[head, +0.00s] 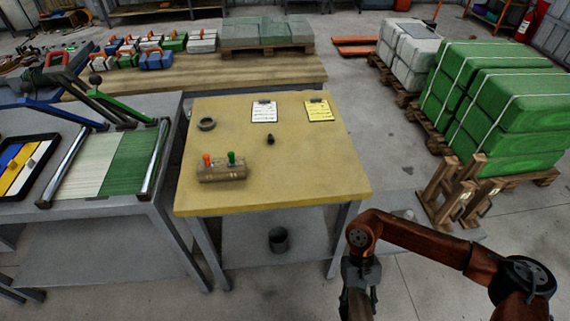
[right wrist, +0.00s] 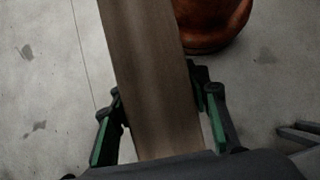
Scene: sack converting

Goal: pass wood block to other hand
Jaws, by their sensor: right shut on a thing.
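The wood block (right wrist: 152,70) is a long, plain brown bar. In the right wrist view it runs from the top edge down between the two green-lined fingers of my right gripper (right wrist: 160,118), which is shut on it. In the head view my right gripper (head: 358,286) is at the bottom, right of the yellow-topped table and over the floor. A piece of the wood block (head: 359,305) shows there; its lower end is cut off by the picture edge. My left gripper is in neither view.
The yellow-topped table (head: 270,195) carries a wooden holder (head: 222,173) with orange and green handles, a tape ring (head: 207,124) and two clipboards. A grey bench (head: 95,208) stands left. Green bales (head: 490,100) and a wooden stand (head: 455,190) are right. Open floor lies between.

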